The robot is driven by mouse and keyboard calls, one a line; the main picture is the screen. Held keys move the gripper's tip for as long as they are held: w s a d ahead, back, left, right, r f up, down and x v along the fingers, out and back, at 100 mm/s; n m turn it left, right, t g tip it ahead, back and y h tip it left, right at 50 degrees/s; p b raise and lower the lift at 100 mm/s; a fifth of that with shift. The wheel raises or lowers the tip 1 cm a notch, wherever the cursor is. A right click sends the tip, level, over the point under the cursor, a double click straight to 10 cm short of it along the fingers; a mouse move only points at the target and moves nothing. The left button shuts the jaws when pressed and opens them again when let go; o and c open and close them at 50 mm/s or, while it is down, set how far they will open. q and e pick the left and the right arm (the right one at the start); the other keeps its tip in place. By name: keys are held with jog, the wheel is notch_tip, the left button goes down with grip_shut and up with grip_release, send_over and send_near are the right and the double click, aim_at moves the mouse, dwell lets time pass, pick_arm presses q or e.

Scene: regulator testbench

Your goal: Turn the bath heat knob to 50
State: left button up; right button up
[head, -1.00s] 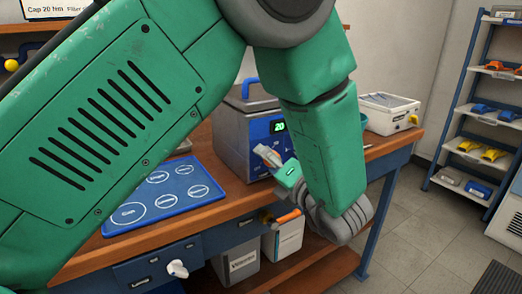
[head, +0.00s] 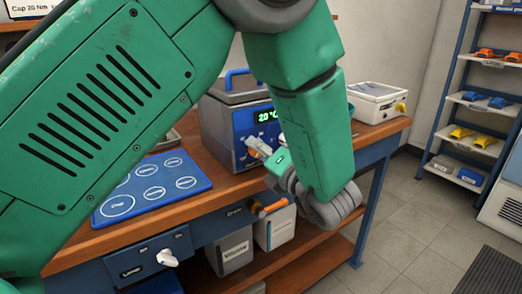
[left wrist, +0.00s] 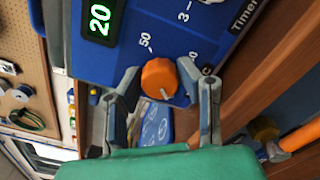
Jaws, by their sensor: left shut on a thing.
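The bath (head: 219,128) is a grey metal box with a blue front panel on the bench. Its green display (head: 267,116) reads 20, and the display also shows in the left wrist view (left wrist: 99,20). In the left wrist view the orange heat knob (left wrist: 159,77) sits on the blue panel, near a printed 50 and a 0. My left gripper (head: 261,149) is at the panel. In the left wrist view its two fingers (left wrist: 158,82) flank the knob and are shut on it. The knob is mostly hidden in the head view. My right gripper is out of view.
A blue mat (head: 150,187) with white circles lies on the bench left of the bath. A white device (head: 377,101) stands at the bench's right end. An orange-handled valve (head: 271,208) juts out below the bench edge. Shelves (head: 478,97) stand at the right.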

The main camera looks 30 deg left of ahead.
pick_arm(q)
jog(key=shift+f+m, duration=0.1)
jog(key=shift+m, duration=0.2)
